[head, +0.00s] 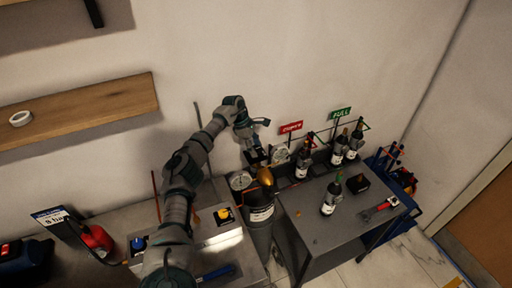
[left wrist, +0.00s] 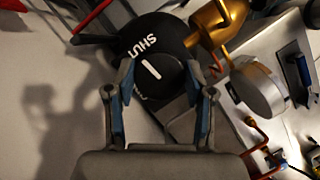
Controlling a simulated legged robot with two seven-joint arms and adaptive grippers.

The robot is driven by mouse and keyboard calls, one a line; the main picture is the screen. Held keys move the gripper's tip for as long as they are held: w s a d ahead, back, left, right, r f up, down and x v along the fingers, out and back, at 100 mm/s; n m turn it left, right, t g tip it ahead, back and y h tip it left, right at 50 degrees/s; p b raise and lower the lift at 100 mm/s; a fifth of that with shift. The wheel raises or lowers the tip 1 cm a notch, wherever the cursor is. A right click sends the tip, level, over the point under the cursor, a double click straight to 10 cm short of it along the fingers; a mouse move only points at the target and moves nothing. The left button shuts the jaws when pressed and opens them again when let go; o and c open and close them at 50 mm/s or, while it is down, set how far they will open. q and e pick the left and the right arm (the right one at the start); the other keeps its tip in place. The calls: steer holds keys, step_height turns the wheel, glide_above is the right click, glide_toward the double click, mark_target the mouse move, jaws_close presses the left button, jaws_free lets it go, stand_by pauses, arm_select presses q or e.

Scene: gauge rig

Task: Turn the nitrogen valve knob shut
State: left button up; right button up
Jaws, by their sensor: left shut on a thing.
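The black round valve knob (left wrist: 152,62) shows in the left wrist view, with "SHUT" in white letters and a white line on its face. My left gripper (left wrist: 158,78) has a finger on each side of the knob and is shut on it. The white line slants a little. In the head view my left gripper (head: 257,154) is above the dark cylinder (head: 260,222) with its brass top (head: 265,176); the knob is hard to make out there. A brass fitting (left wrist: 215,25) sits beside the knob. My right gripper is not in view.
Round gauges (head: 240,180) stand near the gripper, one also to its right (head: 279,154). A metal table (head: 315,228) to the right holds dark bottles (head: 331,195) and a red-handled tool (head: 380,208). A wooden shelf (head: 80,112) juts from the wall at left.

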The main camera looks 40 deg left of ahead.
arm_select(q)
steer(key=shift+a+r+m, duration=0.2)
steer(key=shift+r+m, duration=0.05)
steer(key=shift+m, duration=0.25)
steer(key=shift+w+r, duration=0.1)
steer(key=o, duration=1)
steer(key=shift+o, duration=0.8)
steer(key=shift+a+f, duration=0.25)
steer(key=shift+f, duration=0.05)
steer(key=w+v, duration=0.1)
steer(key=v, duration=0.6)
steer(key=shift+s+a+r, duration=0.15)
steer(key=shift+s+a, duration=0.1)
steer(key=shift+s, duration=0.05)
steer(key=shift+a, duration=0.15)
